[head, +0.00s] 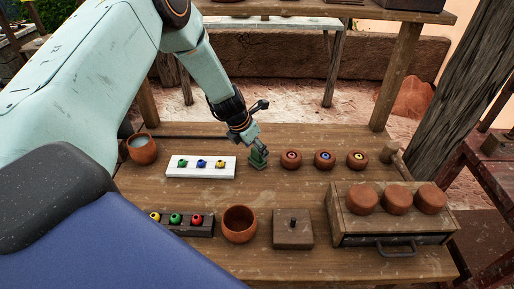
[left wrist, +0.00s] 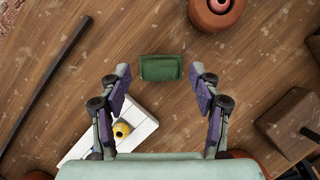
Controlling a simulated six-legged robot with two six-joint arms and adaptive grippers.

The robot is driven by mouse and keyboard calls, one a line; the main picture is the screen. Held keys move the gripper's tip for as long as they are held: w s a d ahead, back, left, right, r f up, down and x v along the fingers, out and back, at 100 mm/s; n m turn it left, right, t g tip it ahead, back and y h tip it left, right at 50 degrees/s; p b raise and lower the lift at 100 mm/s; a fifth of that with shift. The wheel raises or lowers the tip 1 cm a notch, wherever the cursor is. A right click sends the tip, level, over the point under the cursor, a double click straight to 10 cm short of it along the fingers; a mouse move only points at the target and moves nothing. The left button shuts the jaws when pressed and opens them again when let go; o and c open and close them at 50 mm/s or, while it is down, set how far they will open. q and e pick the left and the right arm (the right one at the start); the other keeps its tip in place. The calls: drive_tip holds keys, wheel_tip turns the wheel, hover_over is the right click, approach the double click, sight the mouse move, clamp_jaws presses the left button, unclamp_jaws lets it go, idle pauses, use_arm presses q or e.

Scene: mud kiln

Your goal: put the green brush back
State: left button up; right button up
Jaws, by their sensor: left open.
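A dark green block-shaped thing (head: 258,158) stands on the wooden table between a white rack and a row of small clay pots. I cannot tell whether it is the green brush; no bristles show. It also shows in the left wrist view (left wrist: 160,68). My left gripper (head: 251,143) is right above it, and in the left wrist view the open fingers (left wrist: 160,82) stand to either side of it, apart from it. The white rack (head: 175,172) bears green, blue and yellow pieces. A dark rack (head: 182,229) bears yellow, green and red pieces. My right gripper is not in view.
Red-, blue- and yellow-marked clay pots (head: 324,160) stand right of the green block. A clay cup (head: 143,150), an open bowl (head: 240,224), a knobbed wooden block (head: 293,236) and a drawer box (head: 378,227) with clay rounds surround the clear mid-table.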

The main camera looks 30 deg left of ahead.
use_arm(q)
drive_tip(key=d+p+v, duration=0.1)
drive_tip(key=p+v, duration=0.6)
drive_tip(key=v, duration=0.2)
drive_tip(key=shift+s+a+r, duration=0.25)
drive_tip(key=shift+a+r, duration=0.05)
drive_tip(key=shift+a, duration=0.2)
drive_tip(key=shift+w, duration=0.1)
drive_tip(key=shift+f, duration=0.1)
